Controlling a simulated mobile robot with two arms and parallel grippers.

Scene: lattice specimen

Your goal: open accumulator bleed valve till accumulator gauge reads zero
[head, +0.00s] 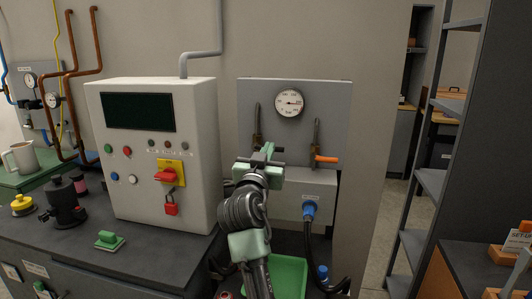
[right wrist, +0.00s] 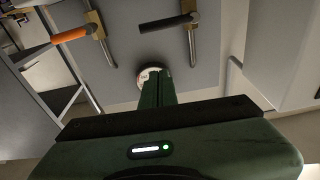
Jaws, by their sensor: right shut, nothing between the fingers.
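A grey panel (head: 262,92) on the wall carries a round white gauge (head: 289,103) with a dark needle that is off to one side; its numbers are too small to read. Below it are two pipe valves: one with an orange handle (head: 326,159) and one with a dark handle (right wrist: 168,23), mostly behind my right gripper in the head view. My right gripper (head: 264,152) is shut and empty in front of the dark-handled valve; I cannot tell if it touches it. In the right wrist view its fingers (right wrist: 157,90) partly cover the gauge (right wrist: 150,74). Valve labels are not readable.
A white control box (head: 150,205) with a red switch (head: 166,176) stands left on the dark bench (head: 150,262). A blue connector (head: 309,209) with a black hose hangs below the panel. A green tray (head: 290,272) is below. Grey shelving (head: 432,182) stands right.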

